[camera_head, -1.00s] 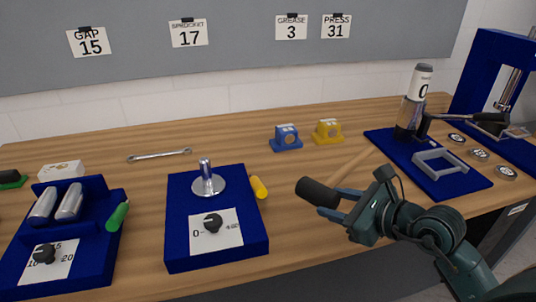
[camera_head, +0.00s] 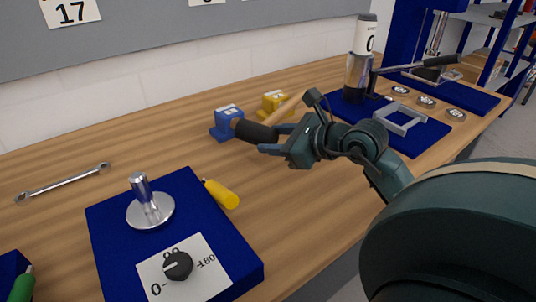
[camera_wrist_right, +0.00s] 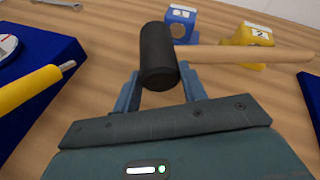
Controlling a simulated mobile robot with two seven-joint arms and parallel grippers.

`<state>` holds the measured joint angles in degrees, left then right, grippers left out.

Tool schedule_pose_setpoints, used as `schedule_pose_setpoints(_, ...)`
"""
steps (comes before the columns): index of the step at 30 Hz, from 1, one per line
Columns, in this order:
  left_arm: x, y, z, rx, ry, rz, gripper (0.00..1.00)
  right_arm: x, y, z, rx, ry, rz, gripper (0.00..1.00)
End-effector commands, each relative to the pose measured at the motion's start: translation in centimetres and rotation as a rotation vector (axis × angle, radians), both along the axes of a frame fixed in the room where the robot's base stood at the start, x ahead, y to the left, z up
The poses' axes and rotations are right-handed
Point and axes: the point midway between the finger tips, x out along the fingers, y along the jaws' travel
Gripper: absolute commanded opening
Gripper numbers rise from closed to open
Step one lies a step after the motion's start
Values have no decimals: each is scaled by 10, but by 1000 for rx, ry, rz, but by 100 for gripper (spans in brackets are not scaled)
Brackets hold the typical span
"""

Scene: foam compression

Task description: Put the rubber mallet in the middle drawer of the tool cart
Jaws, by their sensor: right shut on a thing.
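The rubber mallet (camera_head: 256,134) has a black cylindrical head and a light wooden handle. My right gripper (camera_head: 276,140) is shut on the mallet at its head, above the workbench. In the right wrist view the mallet head (camera_wrist_right: 158,55) sits between the two fingers of the gripper (camera_wrist_right: 160,88), and the handle points right. My left gripper is out of view.
Blue-framed shelving (camera_head: 490,45) stands far right, beyond the bench.

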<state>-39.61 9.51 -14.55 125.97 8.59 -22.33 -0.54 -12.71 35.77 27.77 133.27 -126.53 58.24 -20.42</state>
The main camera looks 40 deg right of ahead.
Motion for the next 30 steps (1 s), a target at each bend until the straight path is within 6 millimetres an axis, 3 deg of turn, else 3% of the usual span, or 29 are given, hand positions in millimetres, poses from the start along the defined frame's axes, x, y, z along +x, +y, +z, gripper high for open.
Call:
schedule_pose_setpoints(12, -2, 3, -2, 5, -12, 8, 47, 0, 0, -42, -1, -5, -1, 6)
schedule_pose_setpoints(23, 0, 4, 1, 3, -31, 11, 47, 0, 0, -46, -3, -7, 0, 6)
schedule_pose_setpoints(24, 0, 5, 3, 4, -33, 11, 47, 0, 0, -46, -1, -3, 0, 45)
schedule_pose_setpoints(30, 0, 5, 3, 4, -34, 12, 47, 0, 0, -46, -1, -1, 1, 62)
